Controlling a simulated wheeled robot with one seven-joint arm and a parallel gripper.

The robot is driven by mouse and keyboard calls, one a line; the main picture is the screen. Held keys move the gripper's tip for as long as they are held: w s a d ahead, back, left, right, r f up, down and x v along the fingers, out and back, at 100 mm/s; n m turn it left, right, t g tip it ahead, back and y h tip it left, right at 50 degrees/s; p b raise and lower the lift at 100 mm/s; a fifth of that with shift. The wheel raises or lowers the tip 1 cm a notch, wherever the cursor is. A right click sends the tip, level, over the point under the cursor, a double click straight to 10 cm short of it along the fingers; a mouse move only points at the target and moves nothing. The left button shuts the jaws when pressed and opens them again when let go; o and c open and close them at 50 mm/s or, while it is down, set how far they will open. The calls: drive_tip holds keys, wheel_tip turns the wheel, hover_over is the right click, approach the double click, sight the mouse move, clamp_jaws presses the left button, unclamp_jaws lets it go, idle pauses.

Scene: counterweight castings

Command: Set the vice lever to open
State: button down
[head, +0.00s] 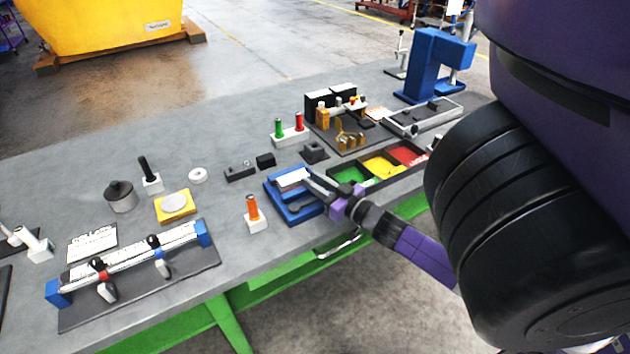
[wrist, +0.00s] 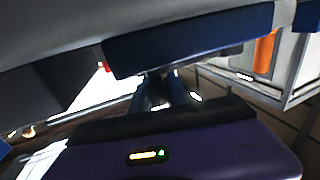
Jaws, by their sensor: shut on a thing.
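A low blue fixture (head: 292,216) with a pale plate (head: 291,178) lies near the front edge of the bench. It may be the vice, but I cannot tell for sure. My gripper (head: 308,181) reaches in from the right, low over its right side. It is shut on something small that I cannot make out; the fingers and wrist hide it. No lever shows clearly there. In the wrist view, a dark blue bar (wrist: 190,42) crosses close ahead of my gripper, with a bright pale surface (wrist: 95,90) behind it at the left.
An orange-handled piece (head: 252,208) stands just left of the fixture. A tray of green, yellow and red compartments (head: 340,174) lies to the right. Black blocks (head: 240,172) sit behind. A metal handle (head: 338,246) shows below the bench edge. The bench's left front holds a clamp fixture (head: 203,235).

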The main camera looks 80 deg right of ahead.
drive_tip(key=c, duration=1.3)
unclamp_jaws()
drive_tip(key=shift+d+f, duration=0.1)
drive_tip(key=shift+o, duration=0.2)
drive_tip(key=b+v, duration=0.1)
drive_tip(key=v, duration=0.6)
drive_tip(key=shift+s+a+b, duration=0.3)
drive_tip(key=shift+b, duration=0.05)
